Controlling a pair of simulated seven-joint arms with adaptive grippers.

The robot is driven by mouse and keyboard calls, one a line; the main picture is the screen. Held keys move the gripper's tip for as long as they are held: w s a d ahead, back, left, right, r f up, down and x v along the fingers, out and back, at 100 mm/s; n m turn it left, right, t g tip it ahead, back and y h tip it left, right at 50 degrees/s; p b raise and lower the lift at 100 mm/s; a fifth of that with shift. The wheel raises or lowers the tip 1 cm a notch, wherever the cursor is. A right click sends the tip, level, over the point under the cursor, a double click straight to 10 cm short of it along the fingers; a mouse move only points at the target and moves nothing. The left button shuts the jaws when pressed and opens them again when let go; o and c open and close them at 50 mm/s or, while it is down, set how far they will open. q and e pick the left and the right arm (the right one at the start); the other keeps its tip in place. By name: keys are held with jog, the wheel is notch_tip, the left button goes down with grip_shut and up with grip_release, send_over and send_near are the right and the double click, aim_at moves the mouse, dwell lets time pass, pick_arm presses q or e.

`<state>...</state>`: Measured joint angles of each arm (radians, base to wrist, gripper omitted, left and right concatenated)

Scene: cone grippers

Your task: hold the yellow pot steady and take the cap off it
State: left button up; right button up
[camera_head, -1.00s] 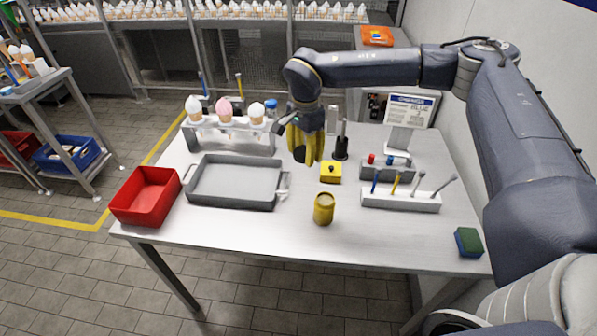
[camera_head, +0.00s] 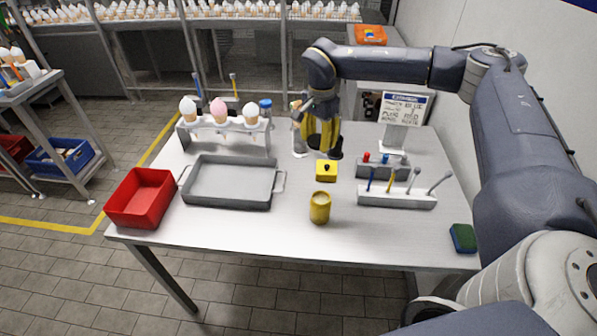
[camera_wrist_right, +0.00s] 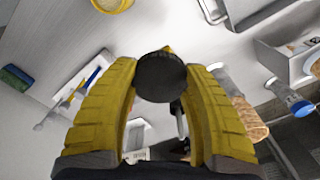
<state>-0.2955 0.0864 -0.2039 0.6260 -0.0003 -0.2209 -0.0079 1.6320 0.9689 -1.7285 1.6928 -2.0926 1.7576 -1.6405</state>
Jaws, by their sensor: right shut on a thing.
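The yellow pot (camera_head: 320,208) stands upright on the white table with a pale top and no cap on it. A yellow round edge at the top of the wrist view (camera_wrist_right: 112,3) looks like the pot. My right gripper (camera_head: 320,150) is behind the pot, toward the back of the table, with its yellow fingers pointing down. It is shut on a round black piece (camera_wrist_right: 160,77), which looks like the cap and shows between both fingers in the wrist view. My left gripper is not in view.
A yellow block with a black knob (camera_head: 326,173) sits between pot and gripper. Tool racks (camera_head: 397,200) are at right, a grey tray (camera_head: 232,204) and red bin (camera_head: 140,198) at left, a cone holder (camera_head: 223,125) at back left. A sponge (camera_head: 463,238) lies front right.

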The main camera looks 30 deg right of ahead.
aim_at(315, 189)
jog(key=shift+d+f, duration=0.1)
jog(key=shift+f, duration=0.2)
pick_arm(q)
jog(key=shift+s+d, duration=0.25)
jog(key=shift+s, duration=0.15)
pick_arm(e)
notch_tip(315, 189, down, 19)
jog(key=shift+f, duration=0.2)
jog(key=shift+f, duration=0.1)
jog(key=o, duration=1.3)
